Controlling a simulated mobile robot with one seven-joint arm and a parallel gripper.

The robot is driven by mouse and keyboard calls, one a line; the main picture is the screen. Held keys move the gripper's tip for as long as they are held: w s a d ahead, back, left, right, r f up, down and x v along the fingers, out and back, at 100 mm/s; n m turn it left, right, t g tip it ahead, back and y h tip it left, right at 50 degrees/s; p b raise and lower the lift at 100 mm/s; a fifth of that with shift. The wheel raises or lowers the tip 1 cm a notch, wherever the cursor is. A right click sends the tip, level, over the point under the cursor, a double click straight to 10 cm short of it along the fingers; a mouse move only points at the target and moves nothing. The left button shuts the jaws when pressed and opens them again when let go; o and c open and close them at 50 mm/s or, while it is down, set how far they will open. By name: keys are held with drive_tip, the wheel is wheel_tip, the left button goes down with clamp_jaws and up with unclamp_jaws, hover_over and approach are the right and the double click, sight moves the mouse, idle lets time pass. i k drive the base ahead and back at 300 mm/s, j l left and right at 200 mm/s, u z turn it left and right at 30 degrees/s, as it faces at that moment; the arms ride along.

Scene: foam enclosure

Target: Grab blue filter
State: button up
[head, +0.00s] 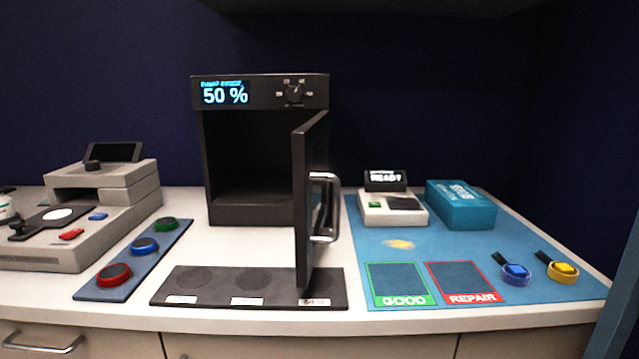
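A round blue filter (145,246) sits in the middle of a dark blue strip (104,279) on the left of the counter. A green filter (166,224) lies behind it and a red filter (114,274) lies in front of it on the same strip. Another round blue item with a black handle (515,272) lies on the blue mat at the right; I cannot tell what it is. My gripper is not in view.
A black cabinet (262,215) displays 50 %, its door (311,200) swung open toward me. A dark tray (222,300) with round recesses lies before it. A grey machine (60,255) stands left. A blue mat (450,245) at right holds a READY device (392,209) and a teal box (460,207).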

sight(144, 246)
drive_tip(key=k+j+z, duration=0.1)
drive_tip(key=j, duration=0.25)
drive_tip(key=k+j+z, duration=0.1)
drive_tip(key=j, duration=0.3)
drive_tip(key=k+j+z, duration=0.1)
drive_tip(key=j, duration=0.25)
drive_tip(key=k+j+z, duration=0.1)
drive_tip(key=j, duration=0.2)
drive_tip(key=k+j+z, duration=0.15)
drive_tip(key=j, duration=0.2)
